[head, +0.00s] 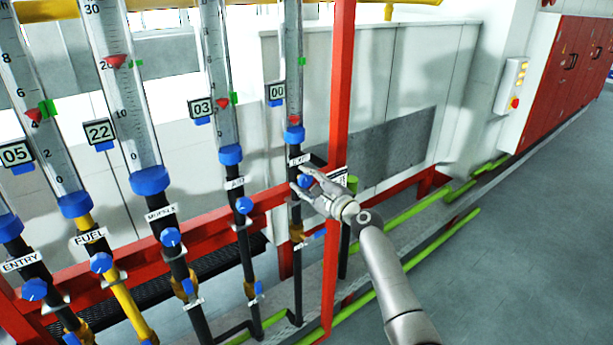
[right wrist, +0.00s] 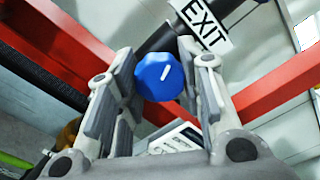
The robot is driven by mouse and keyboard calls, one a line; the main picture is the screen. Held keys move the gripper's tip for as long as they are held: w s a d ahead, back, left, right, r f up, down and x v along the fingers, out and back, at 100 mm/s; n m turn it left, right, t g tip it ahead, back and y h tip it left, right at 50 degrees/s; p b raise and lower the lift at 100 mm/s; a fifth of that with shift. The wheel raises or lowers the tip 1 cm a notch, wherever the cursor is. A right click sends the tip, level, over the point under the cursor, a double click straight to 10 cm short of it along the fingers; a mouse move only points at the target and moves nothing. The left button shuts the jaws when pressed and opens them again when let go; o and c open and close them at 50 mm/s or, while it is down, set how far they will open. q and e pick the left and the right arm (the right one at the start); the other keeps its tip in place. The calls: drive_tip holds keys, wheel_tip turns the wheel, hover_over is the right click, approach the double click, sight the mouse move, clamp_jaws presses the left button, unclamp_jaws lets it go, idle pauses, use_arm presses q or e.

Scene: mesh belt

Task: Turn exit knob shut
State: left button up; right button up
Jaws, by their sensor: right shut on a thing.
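The exit knob (head: 304,181) is a blue knob on the dark pipe under the rightmost flow tube. In the right wrist view the knob (right wrist: 158,77) shows a white pointer line, slanted, below the EXIT label (right wrist: 203,27). My right gripper (head: 307,179) is at the knob, and its fingers (right wrist: 152,82) stand on both sides of it, shut on it. The fingers partly cover the knob in the head view. The display by this tube (head: 277,92) reads 00, and its red float (head: 294,119) sits low in the tube. My left gripper is not in view.
Other tubes to the left carry blue knobs: air (head: 243,205), a middle one (head: 170,237), fuel (head: 101,262) and entry (head: 34,289). A red post (head: 340,90) stands just right of the exit pipe. A red rail (head: 270,199) runs behind. The grey floor at right is clear.

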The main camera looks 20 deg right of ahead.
drive_tip(key=shift+f+m+p, duration=0.1)
drive_tip(key=shift+m+p, duration=1.1)
drive_tip(key=shift+m, duration=1.1)
drive_tip(key=o, duration=1)
drive_tip(key=shift+o, duration=0.2)
drive_tip(key=shift+s, duration=0.1)
drive_tip(key=v, duration=1.2)
